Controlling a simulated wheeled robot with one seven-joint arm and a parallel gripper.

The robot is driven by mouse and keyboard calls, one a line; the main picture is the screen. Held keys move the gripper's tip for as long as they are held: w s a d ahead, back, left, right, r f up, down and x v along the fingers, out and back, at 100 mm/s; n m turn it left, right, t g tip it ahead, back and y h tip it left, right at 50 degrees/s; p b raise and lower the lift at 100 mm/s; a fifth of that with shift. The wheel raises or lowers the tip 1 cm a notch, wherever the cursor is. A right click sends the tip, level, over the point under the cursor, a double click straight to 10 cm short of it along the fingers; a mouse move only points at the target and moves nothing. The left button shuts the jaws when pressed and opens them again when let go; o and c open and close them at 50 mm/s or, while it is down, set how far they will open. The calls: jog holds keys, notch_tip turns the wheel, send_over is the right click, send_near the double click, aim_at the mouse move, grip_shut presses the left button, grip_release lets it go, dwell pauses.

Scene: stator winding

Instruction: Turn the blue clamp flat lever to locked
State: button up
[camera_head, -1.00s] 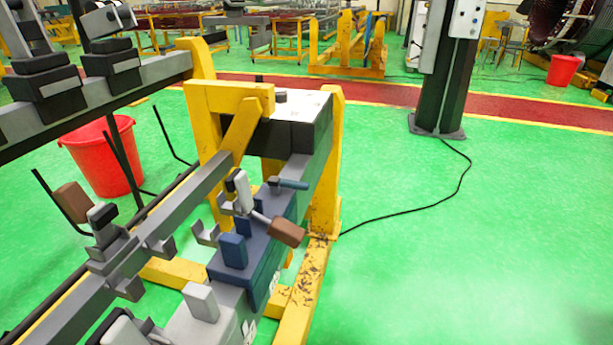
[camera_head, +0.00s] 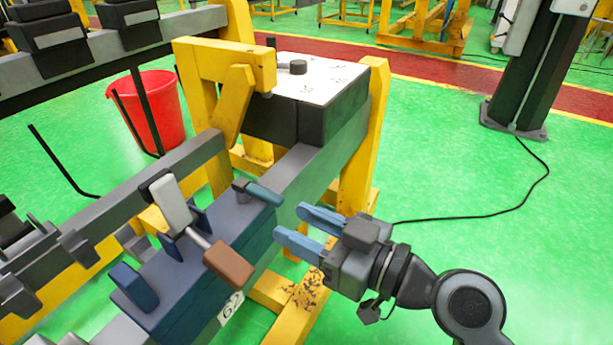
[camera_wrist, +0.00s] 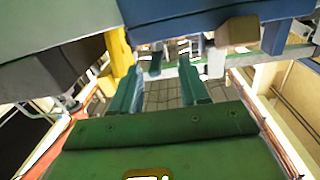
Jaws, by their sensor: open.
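The blue clamp (camera_head: 192,300) is a dark blue block on a grey beam, with a "62" label on its side. Its flat lever (camera_head: 263,195), a short blue-teal handle on a dark pivot, sits at the far end and points right along the top. My gripper (camera_head: 292,222) is open and empty, to the right of the clamp, with its fingers pointing left, close to the lever tip but apparently apart from it. In the wrist view the two fingers (camera_wrist: 160,85) are spread with nothing between them. The clamp's blue body (camera_wrist: 210,14) shows along the top there.
A brown-handled lever (camera_head: 228,262) with a pale grey arm stands over the clamp. A yellow frame (camera_head: 228,55) and a black box with a white top (camera_head: 320,75) rise behind. A red bin (camera_head: 150,105) is at left.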

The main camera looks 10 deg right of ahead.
aim_at(247, 185)
jog(key=shift+w+d+r+n+y, duration=0.2)
jog(key=shift+w+r+n+y, duration=0.4)
jog(key=shift+r, duration=0.3)
jog(key=shift+w+a+r, duration=0.1)
jog(key=shift+w+r, duration=0.05)
jog(key=shift+w, duration=0.15)
jog(key=p+x, duration=0.1)
jog(key=x, duration=0.6)
jog(key=shift+a, duration=0.15)
grip_shut()
